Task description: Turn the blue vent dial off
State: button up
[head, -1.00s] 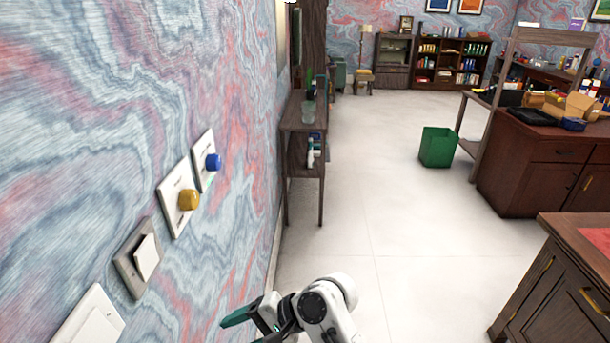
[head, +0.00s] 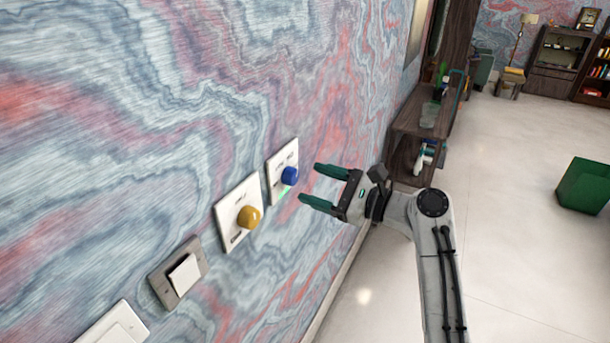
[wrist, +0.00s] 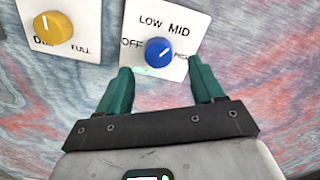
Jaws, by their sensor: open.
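The blue vent dial (head: 289,176) sits on a white wall plate (head: 275,170). In the wrist view the blue dial (wrist: 159,52) is round, with a small pale mark that seems to point up and right. Its plate (wrist: 190,18) reads OFF at the left, LOW and MID above; a label at the right is partly hidden by a finger. My gripper (head: 310,182) is open and empty, its green fingers pointing at the wall just right of the dial. In the wrist view the fingertips (wrist: 160,70) lie on either side below the dial, apparently not touching it.
A yellow dial (head: 249,217) on its own plate is close to the left of the blue one. A rocker switch (head: 184,275) and another white plate (head: 115,325) follow nearer. A dark shelf (head: 420,130) stands along the wall beyond. The floor at right is clear up to a green bin (head: 584,186).

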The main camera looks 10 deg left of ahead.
aim_at(296, 178)
jog(key=shift+x, duration=2.1)
jog(key=c, duration=1.1)
jog(key=shift+o, duration=0.2)
